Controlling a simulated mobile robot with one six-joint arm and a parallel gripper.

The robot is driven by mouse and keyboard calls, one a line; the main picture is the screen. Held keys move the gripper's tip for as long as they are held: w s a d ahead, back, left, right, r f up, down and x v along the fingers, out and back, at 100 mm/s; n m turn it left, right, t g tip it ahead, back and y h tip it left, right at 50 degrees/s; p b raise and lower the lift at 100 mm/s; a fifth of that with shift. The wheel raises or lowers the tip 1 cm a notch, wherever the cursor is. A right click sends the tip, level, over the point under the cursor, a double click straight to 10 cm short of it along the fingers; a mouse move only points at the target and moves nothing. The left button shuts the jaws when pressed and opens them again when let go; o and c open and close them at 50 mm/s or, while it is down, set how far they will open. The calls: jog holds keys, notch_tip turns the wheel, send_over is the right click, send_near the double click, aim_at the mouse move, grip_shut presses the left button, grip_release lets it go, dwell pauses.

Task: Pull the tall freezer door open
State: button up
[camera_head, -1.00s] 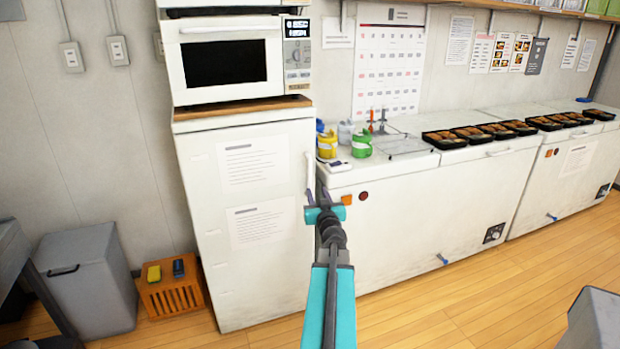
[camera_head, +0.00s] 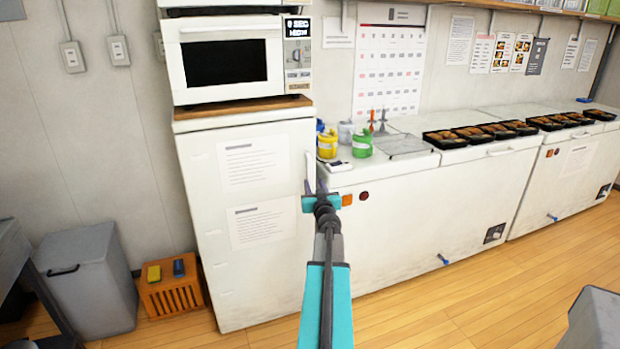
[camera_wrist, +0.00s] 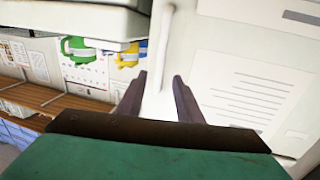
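The tall freezer (camera_head: 245,225) is white, with two paper notices on its door, and the door looks shut in the head view. Its white vertical handle (camera_head: 311,172) is on the door's right edge. My gripper (camera_head: 316,188) is at the lower part of the handle. In the wrist view, the two dark fingers of my gripper (camera_wrist: 163,92) are apart, with the white handle (camera_wrist: 161,50) showing between and beyond them. The door (camera_wrist: 225,65) fills the right of that view. I cannot tell whether a finger touches the handle.
A white microwave (camera_head: 235,60) stands on top of the freezer. Low chest freezers (camera_head: 430,225) with several black bento trays (camera_head: 470,133) stand to the right. A grey bin (camera_head: 88,280) and an orange crate (camera_head: 172,297) are at the left.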

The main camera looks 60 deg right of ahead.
aim_at(309, 173)
jog(key=shift+x, duration=3.75)
jog(key=shift+c, duration=0.5)
jog(key=c, duration=0.7)
jog(key=shift+w+a, duration=0.1)
jog(key=shift+a, duration=0.1)
grip_shut()
